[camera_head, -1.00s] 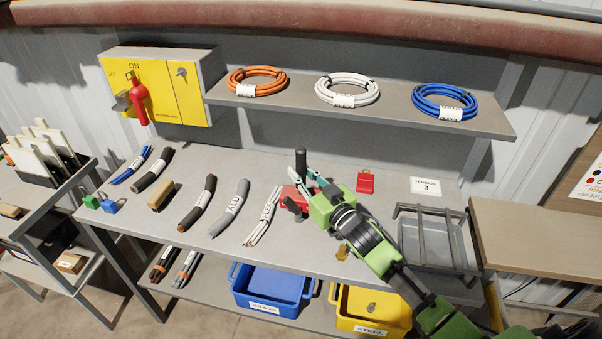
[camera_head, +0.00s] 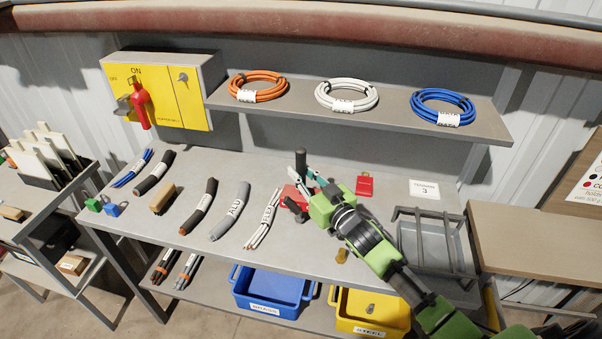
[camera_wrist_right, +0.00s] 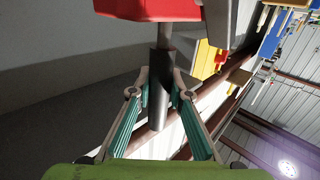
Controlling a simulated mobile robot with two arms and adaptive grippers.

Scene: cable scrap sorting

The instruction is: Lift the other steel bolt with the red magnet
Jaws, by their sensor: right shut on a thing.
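A red block (camera_head: 292,197) with an upright black handle (camera_head: 301,163), seemingly the red magnet, is at the back middle of the bench. My right gripper (camera_head: 313,184) is at the handle. In the right wrist view its fingers (camera_wrist_right: 160,92) are shut around the black handle (camera_wrist_right: 159,88), with the red body (camera_wrist_right: 150,8) beyond. A dark grey part (camera_head: 295,207) is close to the red body; I cannot tell what it is. A small grey piece (camera_head: 370,308), perhaps a bolt, is in the yellow STEEL bin (camera_head: 352,323). No other steel bolt is clearly visible. My left gripper is not in view.
A small brass-coloured piece (camera_head: 342,256) lies near the bench's front edge, beside my right arm. A red tag-like item (camera_head: 364,185) and a grey tray with a rack (camera_head: 440,262) are to the right. Cable pieces lie left. The blue BRASS bin (camera_head: 262,308) is below.

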